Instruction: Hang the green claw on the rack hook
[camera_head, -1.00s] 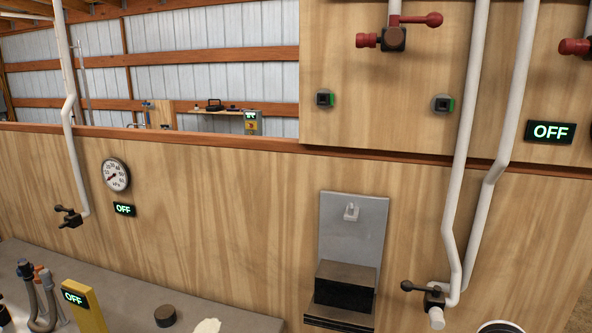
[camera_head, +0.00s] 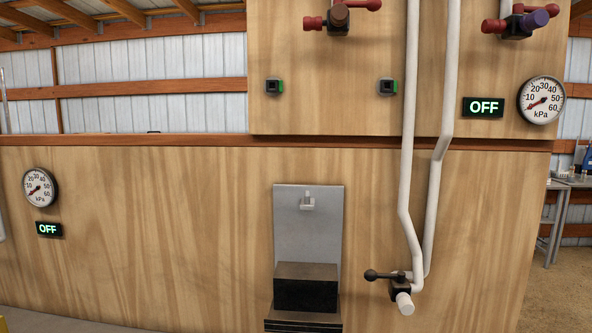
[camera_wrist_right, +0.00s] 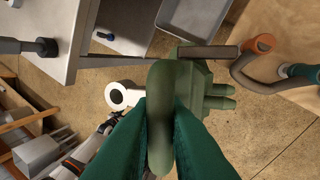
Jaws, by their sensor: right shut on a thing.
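The green claw (camera_wrist_right: 190,83) is in the right wrist view, an olive-green piece with a rounded part toward me and short prongs to the right. My right gripper (camera_wrist_right: 160,112) is shut on its rounded part, with a dark green finger on each side. In the head view, the rack hook (camera_head: 307,202) is a small light peg near the top of an upright grey plate (camera_head: 309,235) on the wooden wall. Nothing hangs on it. Neither gripper shows in the head view.
A black block (camera_head: 306,288) sits below the hook against the plate. White pipes with a black valve (camera_head: 400,287) run to its right. In the wrist view, a grey tray (camera_wrist_right: 200,18), a white ring-shaped thing (camera_wrist_right: 118,96) and a brown hose with an orange end (camera_wrist_right: 264,43) lie around the claw.

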